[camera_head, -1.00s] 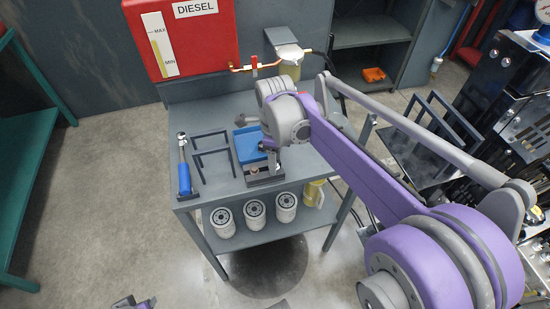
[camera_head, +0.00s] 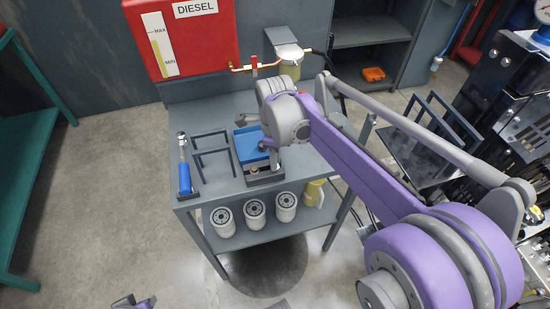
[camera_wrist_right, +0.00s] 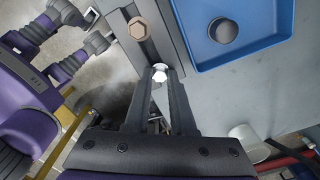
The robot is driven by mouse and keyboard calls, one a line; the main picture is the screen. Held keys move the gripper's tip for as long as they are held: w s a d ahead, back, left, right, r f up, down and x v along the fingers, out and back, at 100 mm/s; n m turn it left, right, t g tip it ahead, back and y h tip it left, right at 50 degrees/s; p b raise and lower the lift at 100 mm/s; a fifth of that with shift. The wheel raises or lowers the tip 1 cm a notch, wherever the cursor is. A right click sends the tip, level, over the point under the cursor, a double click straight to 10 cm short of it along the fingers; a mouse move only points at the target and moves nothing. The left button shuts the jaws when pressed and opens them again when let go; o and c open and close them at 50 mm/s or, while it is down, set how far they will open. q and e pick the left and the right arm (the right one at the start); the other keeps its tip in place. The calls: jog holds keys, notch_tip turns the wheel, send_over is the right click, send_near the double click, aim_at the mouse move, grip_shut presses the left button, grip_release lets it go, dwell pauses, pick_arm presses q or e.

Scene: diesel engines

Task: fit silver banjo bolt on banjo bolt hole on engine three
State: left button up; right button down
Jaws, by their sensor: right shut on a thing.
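The silver banjo bolt (camera_wrist_right: 160,73) shows its hexagonal head between the fingertips of my right gripper (camera_head: 275,160) in the right wrist view. The gripper is shut on it, over the grey bolt holder (camera_wrist_right: 184,40) next to the blue tray. I cannot tell whether the bolt is clear of the holder. A copper-coloured bolt (camera_wrist_right: 138,29) stands in the same holder. My left gripper (camera_head: 133,302) shows only in part at the bottom edge of the head view. Engine parts (camera_head: 520,135) show at the far right; the banjo bolt hole cannot be made out.
The grey table (camera_head: 215,105) also bears a blue-handled tool (camera_head: 184,170) and a dark frame (camera_head: 212,155). Several oil filters (camera_head: 255,213) stand on its lower shelf.

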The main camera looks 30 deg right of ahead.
jog(key=shift+r+p, duration=2.45)
jog(key=shift+r, duration=1.1)
jog(key=shift+f, duration=0.1)
